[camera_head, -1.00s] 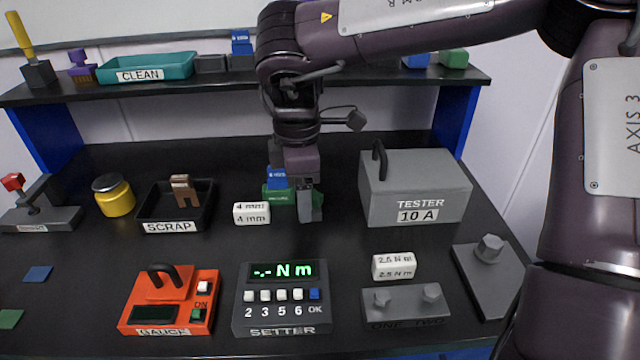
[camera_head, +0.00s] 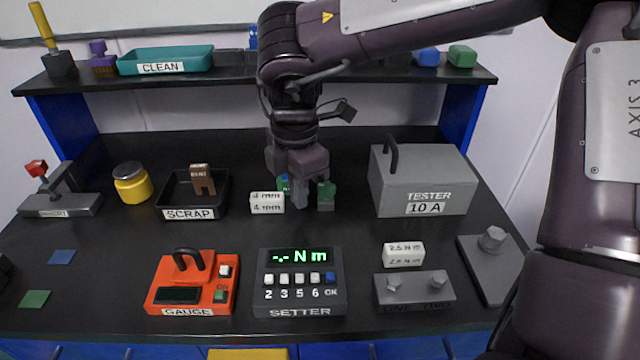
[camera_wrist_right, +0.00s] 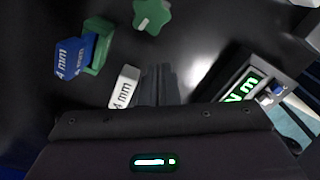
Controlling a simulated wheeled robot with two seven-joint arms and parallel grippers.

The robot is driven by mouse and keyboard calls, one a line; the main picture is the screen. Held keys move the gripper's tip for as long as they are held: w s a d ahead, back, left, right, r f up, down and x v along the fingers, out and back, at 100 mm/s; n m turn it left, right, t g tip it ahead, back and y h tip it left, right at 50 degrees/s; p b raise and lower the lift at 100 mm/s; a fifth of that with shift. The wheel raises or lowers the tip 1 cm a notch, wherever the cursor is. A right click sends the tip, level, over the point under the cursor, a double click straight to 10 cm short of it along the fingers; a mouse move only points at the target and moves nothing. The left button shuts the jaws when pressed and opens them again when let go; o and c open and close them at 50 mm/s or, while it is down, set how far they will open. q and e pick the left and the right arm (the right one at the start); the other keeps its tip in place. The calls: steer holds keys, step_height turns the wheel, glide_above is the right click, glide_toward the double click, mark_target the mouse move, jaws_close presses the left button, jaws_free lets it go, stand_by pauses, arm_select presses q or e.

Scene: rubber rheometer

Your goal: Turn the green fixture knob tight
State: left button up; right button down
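The green star-shaped knob (camera_wrist_right: 152,14) shows at the top of the right wrist view. In the head view a green part (camera_head: 326,190) shows just right of my right gripper's fingers. A blue block marked 4 mm (camera_wrist_right: 74,56) sits against a green block (camera_wrist_right: 99,45) in the wrist view. In the head view they are mostly hidden behind my right gripper (camera_head: 300,194). That gripper points down, with its fingers close together and nothing seen between them. It is apart from the knob in the wrist view (camera_wrist_right: 158,84). My left gripper is not in view.
A white 4 mm label block (camera_head: 267,203) stands just left of the gripper. The grey tester (camera_head: 425,180) is to the right, the scrap tray (camera_head: 190,213) to the left. The setter (camera_head: 300,283) and orange gauge (camera_head: 192,283) stand in front.

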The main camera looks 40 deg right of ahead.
steer(key=shift+w+d+f, duration=0.1)
steer(key=shift+d+f, duration=0.05)
steer(key=shift+d, duration=0.9)
steer(key=m+b, duration=0.1)
steer(key=m, duration=0.1)
steer(key=shift+w+a+f+m+b, duration=0.2)
steer(key=shift+w+m+b, duration=0.1)
steer(key=shift+w+b, duration=0.1)
steer(key=shift+w+r+m, duration=0.15)
steer(key=shift+w+m, duration=0.1)
steer(key=shift+m, duration=0.45)
steer(key=shift+w+m, duration=0.15)
steer(key=shift+m, duration=0.15)
steer(key=shift+d+r, duration=0.1)
steer(key=shift+d, duration=0.1)
steer(key=shift+m+b, duration=0.3)
steer(key=shift+b, duration=0.05)
steer(key=shift+w+d+m+b, duration=0.15)
steer(key=shift+w+m+b, duration=0.2)
steer(key=shift+m, duration=0.45)
steer(key=m, duration=0.2)
steer(key=shift+w+d+m+b, duration=0.3)
steer(key=shift+w, duration=0.05)
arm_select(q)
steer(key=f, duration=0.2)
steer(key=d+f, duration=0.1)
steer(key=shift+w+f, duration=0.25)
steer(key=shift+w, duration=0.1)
